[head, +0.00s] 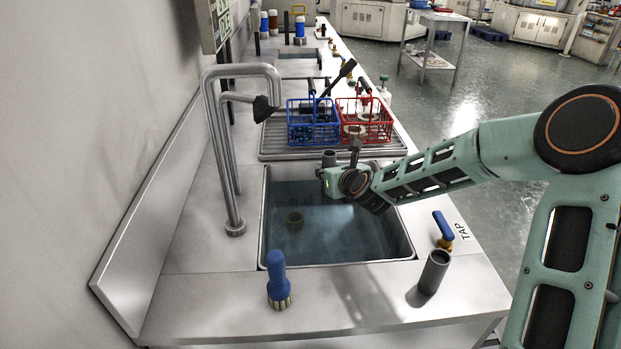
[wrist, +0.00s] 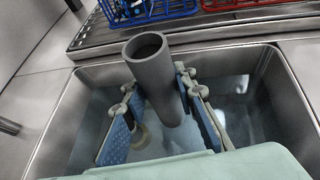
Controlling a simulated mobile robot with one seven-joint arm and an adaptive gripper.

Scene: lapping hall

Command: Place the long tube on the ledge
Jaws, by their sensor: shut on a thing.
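A long grey hollow tube (wrist: 158,82) stands nearly upright, slightly tilted, between the blue-padded fingers of my gripper (wrist: 165,110) in the wrist view. My gripper is shut on it. In the head view the tube's open top (head: 329,158) shows beside my gripper (head: 334,180), above the far part of the sink (head: 408,258). A flat steel ledge (head: 340,305) runs along the near side of the sink. A shorter-looking grey tube (head: 434,272) stands upright at its right end.
A blue-handled brush (head: 278,280) stands on the ledge's left part. A ring (head: 295,219) lies in the water. A blue tap handle (head: 443,226) is right of the sink, a bent faucet (head: 215,150) left. Blue (head: 313,125) and red (head: 364,122) baskets stand behind.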

